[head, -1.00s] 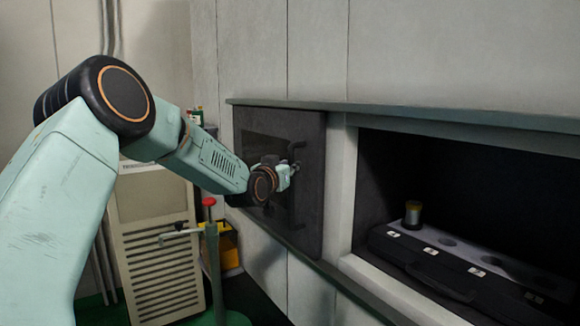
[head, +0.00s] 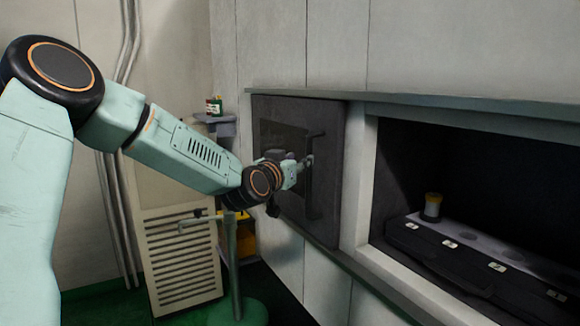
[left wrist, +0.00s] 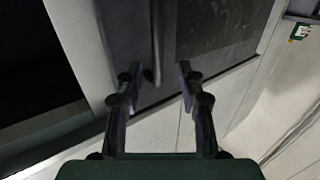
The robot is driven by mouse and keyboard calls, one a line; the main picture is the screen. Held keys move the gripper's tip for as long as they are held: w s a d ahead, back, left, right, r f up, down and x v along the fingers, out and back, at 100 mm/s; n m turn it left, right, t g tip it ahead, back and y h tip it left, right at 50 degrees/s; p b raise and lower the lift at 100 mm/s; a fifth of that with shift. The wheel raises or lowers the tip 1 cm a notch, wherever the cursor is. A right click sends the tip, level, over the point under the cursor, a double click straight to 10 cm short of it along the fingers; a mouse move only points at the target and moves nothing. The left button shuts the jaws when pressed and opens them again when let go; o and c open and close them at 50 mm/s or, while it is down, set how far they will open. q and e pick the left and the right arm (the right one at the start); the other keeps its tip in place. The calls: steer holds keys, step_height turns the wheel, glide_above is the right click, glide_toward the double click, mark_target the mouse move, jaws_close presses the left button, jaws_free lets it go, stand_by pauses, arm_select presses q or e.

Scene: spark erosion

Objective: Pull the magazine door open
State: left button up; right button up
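The magazine door (head: 332,205) is a dark panel with a dull window, left of a dark opening in the pale machine wall. Its upright bar handle (head: 315,190) stands near the door's right side. My left gripper (head: 306,163) is at the upper part of this handle. In the left wrist view the two fingers (left wrist: 159,75) are spread wide, with the handle (left wrist: 157,40) between their tips in the picture. I see no finger closed on it, and the gap in depth is hard to judge. My right gripper is not in view.
A ledge (head: 420,110) runs above. A louvred cabinet (head: 180,260) and a green-based stand (head: 233,260) are below my left arm.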

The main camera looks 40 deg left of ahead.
arm_select(q)
steer(key=s, duration=0.2)
steer(key=s+d, duration=0.1)
steer(key=s, duration=0.1)
steer(key=shift+s, duration=0.2)
steer(key=shift+s+a, duration=0.1)
steer(key=shift+a, duration=0.05)
stand_by(0.4)
